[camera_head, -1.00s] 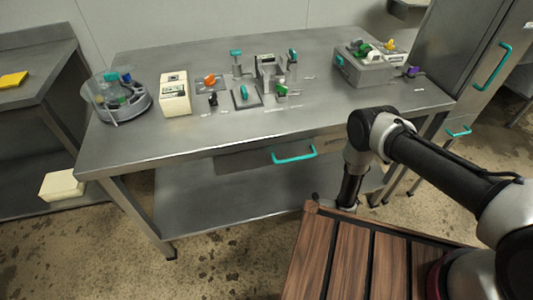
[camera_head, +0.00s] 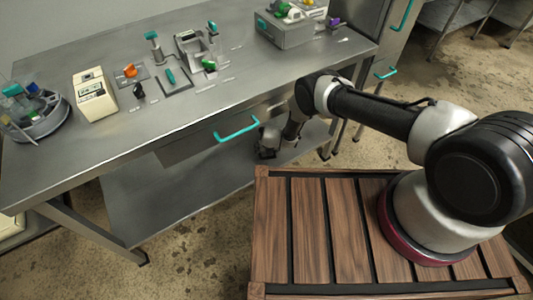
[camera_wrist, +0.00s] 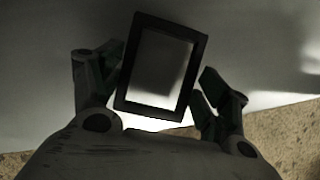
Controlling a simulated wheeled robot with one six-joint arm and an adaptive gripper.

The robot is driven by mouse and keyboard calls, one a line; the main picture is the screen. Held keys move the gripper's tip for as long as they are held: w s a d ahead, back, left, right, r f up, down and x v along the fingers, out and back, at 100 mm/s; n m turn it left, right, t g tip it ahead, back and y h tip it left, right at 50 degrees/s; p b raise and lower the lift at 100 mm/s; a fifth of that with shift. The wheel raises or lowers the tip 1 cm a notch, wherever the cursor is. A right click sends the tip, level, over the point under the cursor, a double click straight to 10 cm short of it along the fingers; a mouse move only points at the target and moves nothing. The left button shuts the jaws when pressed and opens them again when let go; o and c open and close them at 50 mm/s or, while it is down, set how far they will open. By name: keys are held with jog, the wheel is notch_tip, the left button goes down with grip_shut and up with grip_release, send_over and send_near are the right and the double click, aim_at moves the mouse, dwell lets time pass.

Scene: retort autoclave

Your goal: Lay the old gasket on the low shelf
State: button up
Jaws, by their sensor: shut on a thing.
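The old gasket is a black rectangular frame (camera_wrist: 128,62) in the middle of the wrist view. My gripper (camera_wrist: 161,66) has one finger at each side of it and is shut on it. In the head view my gripper (camera_head: 268,146) is under the bench's front edge, over the right part of the low shelf (camera_head: 165,205). The gasket cannot be made out there. In the wrist view the grey shelf surface (camera_wrist: 40,90) lies behind the gasket. I cannot tell whether the gasket touches it.
A drawer with a teal handle (camera_head: 237,130) is just above and left of my gripper. The low shelf's left part is bare. The bench top (camera_head: 130,140) holds a round caddy (camera_head: 40,125), a cream box (camera_head: 95,97), several fittings and a grey case (camera_head: 285,32).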

jog(key=shift+w+f, duration=0.1)
jog(key=shift+f, duration=1.7)
jog(key=o, duration=1.1)
jog(key=shift+r, duration=0.1)
jog(key=shift+r, duration=0.55)
jog(key=v, duration=1.1)
jog(key=shift+s+f, duration=0.15)
jog(key=shift+s, duration=0.1)
